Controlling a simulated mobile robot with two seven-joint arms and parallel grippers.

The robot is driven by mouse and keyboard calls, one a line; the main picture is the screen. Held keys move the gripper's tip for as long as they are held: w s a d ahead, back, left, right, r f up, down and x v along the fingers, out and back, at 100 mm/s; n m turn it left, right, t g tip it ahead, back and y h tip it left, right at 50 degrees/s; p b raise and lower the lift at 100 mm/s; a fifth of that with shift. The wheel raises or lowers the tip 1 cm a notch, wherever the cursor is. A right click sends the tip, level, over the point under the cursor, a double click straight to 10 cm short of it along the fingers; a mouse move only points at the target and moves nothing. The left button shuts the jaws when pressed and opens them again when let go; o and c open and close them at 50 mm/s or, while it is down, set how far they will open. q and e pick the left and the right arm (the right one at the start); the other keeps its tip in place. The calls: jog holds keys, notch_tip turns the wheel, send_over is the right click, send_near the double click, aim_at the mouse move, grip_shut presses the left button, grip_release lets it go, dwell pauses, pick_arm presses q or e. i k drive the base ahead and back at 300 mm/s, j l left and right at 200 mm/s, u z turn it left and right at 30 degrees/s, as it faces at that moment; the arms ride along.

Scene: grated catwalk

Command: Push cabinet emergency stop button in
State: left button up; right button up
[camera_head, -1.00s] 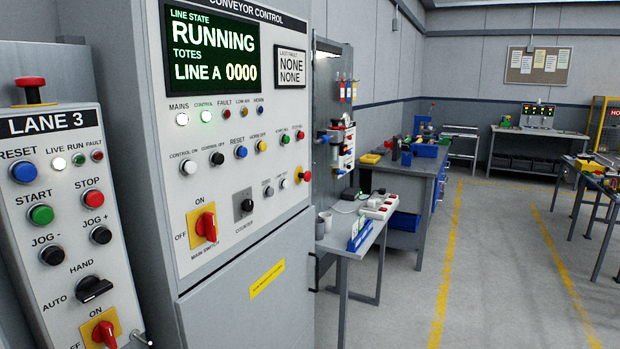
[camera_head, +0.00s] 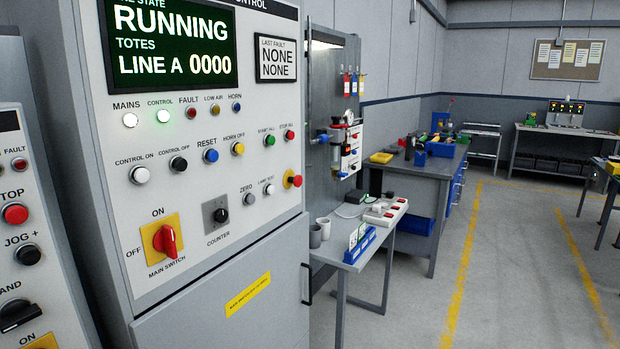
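The conveyor control cabinet (camera_head: 105,190) stands at the left centre of the head view. Its emergency stop button (camera_head: 296,181), a red mushroom head on a yellow base, sits at the right edge of the panel, below the STOP ALL button. I cannot tell from its size here whether it is in or out. The display (camera_head: 170,40) reads RUNNING, LINE A 0000. The mains lamp (camera_head: 130,120) is lit white and the control lamp (camera_head: 163,116) is lit green. The red main switch (camera_head: 167,240) is below on the left. Neither gripper is in view.
The LANE 3 panel (camera_head: 28,215) stands close at the left edge. A small table (camera_head: 373,258) with cups, a blue holder and a power strip stands right of the cabinet. A workbench (camera_head: 432,180) is behind it. Open floor (camera_head: 515,270) lies to the right.

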aim_at(297, 181)
jog(key=i+l, duration=0.3)
jog(key=i+l+u, duration=0.15)
jog(key=i+l, duration=0.15)
jog(key=l, duration=0.25)
jog(key=i+l, duration=0.25)
jog(key=l, duration=0.15)
jog(key=i+l+u, duration=0.1)
jog(key=i+l, duration=0.2)
jog(key=l, duration=0.15)
